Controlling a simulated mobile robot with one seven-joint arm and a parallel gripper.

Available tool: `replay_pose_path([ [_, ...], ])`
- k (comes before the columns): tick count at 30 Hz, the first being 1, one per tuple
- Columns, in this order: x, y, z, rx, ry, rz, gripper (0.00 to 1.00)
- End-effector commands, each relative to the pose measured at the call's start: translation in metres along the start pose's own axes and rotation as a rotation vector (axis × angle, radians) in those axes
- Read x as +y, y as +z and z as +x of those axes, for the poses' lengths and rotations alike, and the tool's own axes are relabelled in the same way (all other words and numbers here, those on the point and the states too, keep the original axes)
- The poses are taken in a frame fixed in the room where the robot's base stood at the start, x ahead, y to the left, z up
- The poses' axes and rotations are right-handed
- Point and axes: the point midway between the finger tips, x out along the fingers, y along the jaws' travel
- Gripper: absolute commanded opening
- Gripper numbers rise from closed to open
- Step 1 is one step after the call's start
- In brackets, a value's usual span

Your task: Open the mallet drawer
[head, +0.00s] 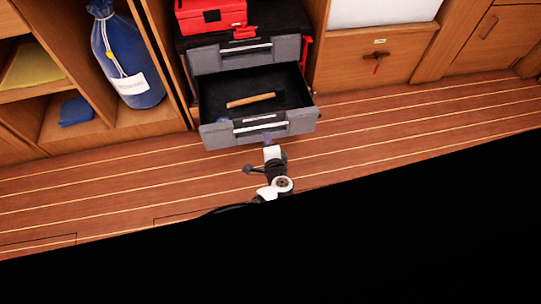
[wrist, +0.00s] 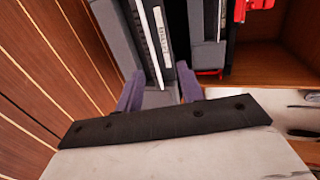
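The mallet drawer (head: 218,133) is the lower grey drawer of the black chest, and it stands pulled well out. A mallet with a wooden handle (head: 250,101) lies inside it in the head view. My gripper (head: 267,140) is low at the middle of the drawer's front, by its pale handle strip (head: 262,127). In the wrist view, the two purple fingers of my gripper (wrist: 160,72) are apart, with the drawer front and its labelled strip (wrist: 162,32) between and beyond them. Whether either finger touches the handle is unclear.
Another grey drawer (head: 214,60) sits above, with a red toolbox (head: 211,16) on top. A blue bag (head: 128,62) stands in the left cubby. A wooden cabinet (head: 350,60) is at the right. The plank floor (head: 110,175) before the drawer is clear.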

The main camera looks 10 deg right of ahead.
Motion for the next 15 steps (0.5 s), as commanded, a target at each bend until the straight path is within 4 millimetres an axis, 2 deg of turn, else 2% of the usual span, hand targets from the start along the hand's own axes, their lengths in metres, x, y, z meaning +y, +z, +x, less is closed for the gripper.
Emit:
replay_pose_path([
  [15, 0.011, 0.000, -0.035, 0.001, 0.000, 0.002, 0.38],
])
